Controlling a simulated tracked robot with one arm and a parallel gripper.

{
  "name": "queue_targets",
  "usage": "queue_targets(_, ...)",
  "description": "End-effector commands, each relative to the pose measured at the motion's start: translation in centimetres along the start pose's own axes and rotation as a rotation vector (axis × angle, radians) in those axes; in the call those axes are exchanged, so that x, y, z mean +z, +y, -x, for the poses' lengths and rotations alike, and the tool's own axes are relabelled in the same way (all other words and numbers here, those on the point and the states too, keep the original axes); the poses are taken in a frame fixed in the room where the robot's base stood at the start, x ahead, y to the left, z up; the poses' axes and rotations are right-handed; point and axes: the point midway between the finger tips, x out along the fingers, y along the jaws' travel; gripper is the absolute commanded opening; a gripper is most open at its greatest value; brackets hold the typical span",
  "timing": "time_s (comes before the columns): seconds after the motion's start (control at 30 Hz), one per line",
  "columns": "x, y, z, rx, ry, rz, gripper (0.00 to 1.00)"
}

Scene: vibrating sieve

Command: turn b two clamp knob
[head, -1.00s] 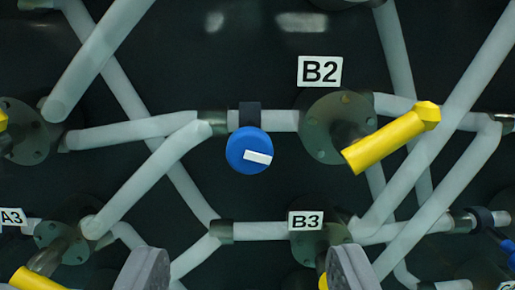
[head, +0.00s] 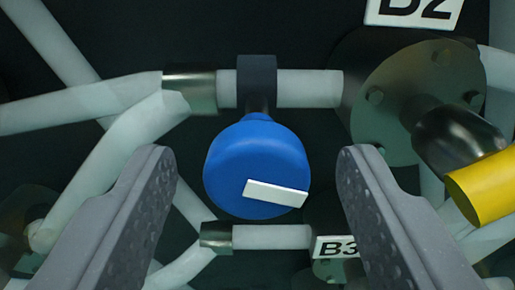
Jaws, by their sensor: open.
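The blue round clamp knob (head: 240,160) with a white bar mark (head: 275,193) hangs on a short stem below a dark clamp (head: 257,80) on the B2 pipe. The white bar points to the right and slightly down. My gripper (head: 254,165) is open, with one grey finger to the left of the knob and one to the right. The fingers look apart from the knob, with a gap on each side. The B2 label (head: 415,10) is cut off at the top right.
A grey-green flange (head: 400,110) and a yellow handle (head: 485,187) stand close on the right. The B3 label (head: 338,247) is partly hidden behind my right finger. Several pale pipes cross at the left, and a lower pipe (head: 270,237) runs behind.

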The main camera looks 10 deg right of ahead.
Motion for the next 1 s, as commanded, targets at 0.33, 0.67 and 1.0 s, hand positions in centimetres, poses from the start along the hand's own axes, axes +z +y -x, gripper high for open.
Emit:
queue_targets(0.33,-0.05,-0.01,-0.28,0.0,0.001,0.001,0.53)
queue_targets(0.67,-0.05,-0.04,-0.26,-0.001,0.001,0.008,0.1)
queue_targets(1.0,-0.07,-0.06,-0.26,0.0,0.001,0.131,0.1)
